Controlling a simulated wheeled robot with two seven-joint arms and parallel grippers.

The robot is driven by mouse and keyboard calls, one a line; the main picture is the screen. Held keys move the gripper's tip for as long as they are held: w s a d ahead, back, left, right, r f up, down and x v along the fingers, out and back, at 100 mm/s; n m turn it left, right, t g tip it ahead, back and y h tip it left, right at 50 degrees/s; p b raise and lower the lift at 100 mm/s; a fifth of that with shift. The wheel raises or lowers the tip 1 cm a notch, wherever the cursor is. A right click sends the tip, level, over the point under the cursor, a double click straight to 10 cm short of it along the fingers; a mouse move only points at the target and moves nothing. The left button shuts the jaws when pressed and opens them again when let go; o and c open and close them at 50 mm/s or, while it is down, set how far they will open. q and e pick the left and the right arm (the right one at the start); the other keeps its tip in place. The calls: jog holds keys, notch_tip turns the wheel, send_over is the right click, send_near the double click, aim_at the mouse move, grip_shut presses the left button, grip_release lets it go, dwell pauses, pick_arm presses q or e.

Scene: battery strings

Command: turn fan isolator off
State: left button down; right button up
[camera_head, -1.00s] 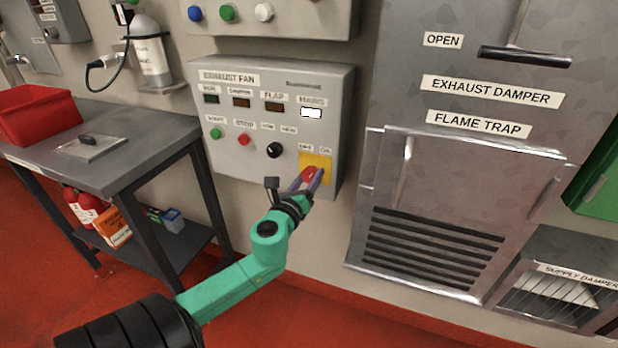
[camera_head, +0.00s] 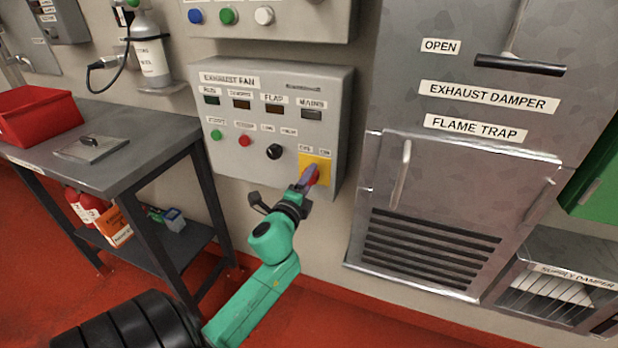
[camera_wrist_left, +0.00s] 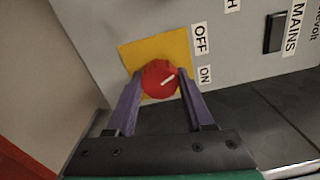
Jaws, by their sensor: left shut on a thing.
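The fan isolator is a red rotary knob (camera_head: 314,178) on a yellow plate (camera_head: 322,163), at the lower right of the grey exhaust fan panel (camera_head: 240,165). My left gripper (camera_head: 308,180) is at the knob, its purple fingers shut on it. In the left wrist view the red knob (camera_wrist_left: 159,78) sits between the fingertips. The MAINS lamp (camera_head: 312,114) is dark. My right gripper is not in view.
A grey table (camera_head: 150,160) with a red bin (camera_head: 38,116) stands at the left. A flame trap housing (camera_head: 440,210) with a vertical handle is right of the panel. Red floor lies below the panel, crossed by my left arm.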

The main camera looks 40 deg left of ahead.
pick_arm(q)
jog(key=n+p, duration=0.1)
jog(key=n, duration=0.3)
jog(key=shift+n, duration=0.3)
dwell(0.4)
jog(key=shift+c, duration=1.5)
grip_release()
jog(key=shift+s, duration=0.15)
jog(key=b+v, duration=0.2)
jog(key=v, duration=1.2)
jog(key=shift+s+d, duration=0.1)
jog(key=shift+s, duration=0.05)
